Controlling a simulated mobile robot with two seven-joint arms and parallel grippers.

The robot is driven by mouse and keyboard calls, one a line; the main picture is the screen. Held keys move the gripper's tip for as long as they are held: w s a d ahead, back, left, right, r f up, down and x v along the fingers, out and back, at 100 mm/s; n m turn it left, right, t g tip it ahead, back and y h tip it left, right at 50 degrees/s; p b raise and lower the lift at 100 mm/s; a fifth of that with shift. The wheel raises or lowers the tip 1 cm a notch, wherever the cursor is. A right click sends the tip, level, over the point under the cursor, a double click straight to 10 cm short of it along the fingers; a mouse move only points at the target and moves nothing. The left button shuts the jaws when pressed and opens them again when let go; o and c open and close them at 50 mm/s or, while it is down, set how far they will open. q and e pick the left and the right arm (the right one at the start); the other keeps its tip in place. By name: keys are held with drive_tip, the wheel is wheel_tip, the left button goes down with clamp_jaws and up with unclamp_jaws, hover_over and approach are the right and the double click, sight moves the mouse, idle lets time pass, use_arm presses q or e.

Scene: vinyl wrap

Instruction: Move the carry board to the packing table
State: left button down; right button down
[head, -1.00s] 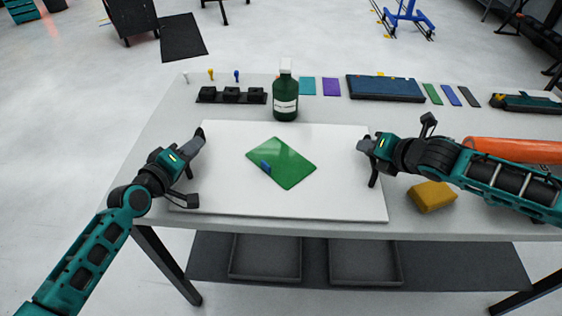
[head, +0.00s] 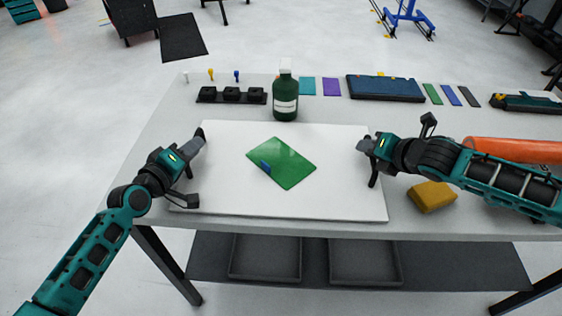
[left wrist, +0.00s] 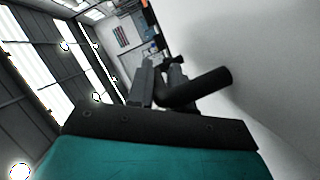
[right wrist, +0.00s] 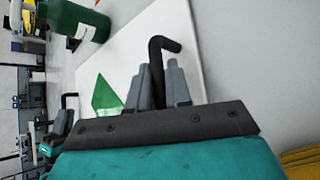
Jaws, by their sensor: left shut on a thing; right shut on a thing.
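The carry board (head: 230,190) is a large white flat panel on the grey table, with a dark bent handle at each side. A green sheet (head: 290,168) lies on its middle, with a small blue piece (head: 265,167) on the sheet's left part. My left gripper (head: 198,142) is shut on the board's left handle (left wrist: 200,91). My right gripper (head: 366,147) is shut on the right handle (right wrist: 157,62); the board also shows in the right wrist view (right wrist: 130,60). The board looks level; whether it touches the table, I cannot tell.
A dark green bottle (head: 285,95) stands just behind the board. A black holder (head: 231,95), coloured cards (head: 331,87) and a blue case (head: 385,88) line the back. A yellow block (head: 432,196) and an orange roll (head: 510,150) are at right. Open floor lies left.

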use_arm(q)
drive_tip(key=shift+r, duration=0.15)
use_arm(e)
drive_tip(key=shift+r, duration=0.1)
